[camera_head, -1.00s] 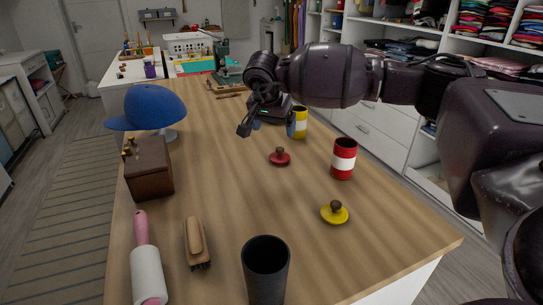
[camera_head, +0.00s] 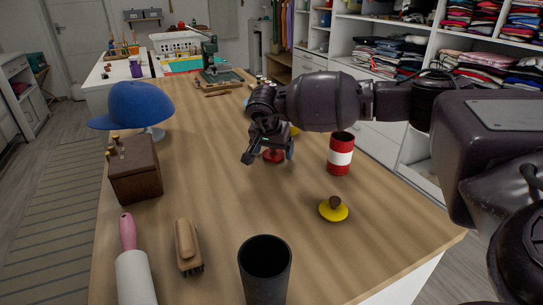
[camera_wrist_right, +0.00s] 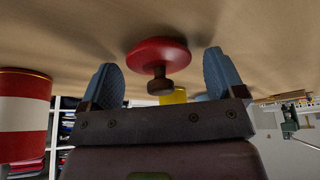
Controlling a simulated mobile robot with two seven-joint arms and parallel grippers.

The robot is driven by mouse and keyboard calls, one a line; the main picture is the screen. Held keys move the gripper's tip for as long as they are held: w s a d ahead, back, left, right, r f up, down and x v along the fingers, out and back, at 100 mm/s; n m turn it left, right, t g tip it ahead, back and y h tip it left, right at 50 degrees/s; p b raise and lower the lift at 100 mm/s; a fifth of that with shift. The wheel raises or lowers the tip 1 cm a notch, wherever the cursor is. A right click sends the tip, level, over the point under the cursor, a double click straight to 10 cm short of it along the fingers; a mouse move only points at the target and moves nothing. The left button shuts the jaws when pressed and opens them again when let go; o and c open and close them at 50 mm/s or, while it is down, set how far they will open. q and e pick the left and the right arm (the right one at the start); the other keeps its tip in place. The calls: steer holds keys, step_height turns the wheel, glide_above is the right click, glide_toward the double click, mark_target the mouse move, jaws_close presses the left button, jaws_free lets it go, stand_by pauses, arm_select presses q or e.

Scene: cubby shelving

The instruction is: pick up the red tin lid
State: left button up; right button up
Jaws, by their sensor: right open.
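The red tin lid (camera_head: 273,157) lies on the wooden table, partly hidden behind my right gripper (camera_head: 268,157) in the head view. In the right wrist view the red lid (camera_wrist_right: 158,55) shows as a round disc with a dark knob, between and beyond the two blue-grey fingertips. My right gripper (camera_wrist_right: 163,78) is open and empty, close to the lid. I cannot tell whether it touches the lid. My left gripper is not in view.
A red and white tin (camera_head: 341,153) stands right of the lid. A yellow lid (camera_head: 333,209) lies nearer. A yellow tin (camera_head: 295,130) is mostly hidden behind my arm.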

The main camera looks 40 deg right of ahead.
steer(key=shift+r, duration=0.1)
steer(key=shift+c, duration=0.7)
steer(key=c, duration=0.7)
steer(key=shift+c, duration=0.2)
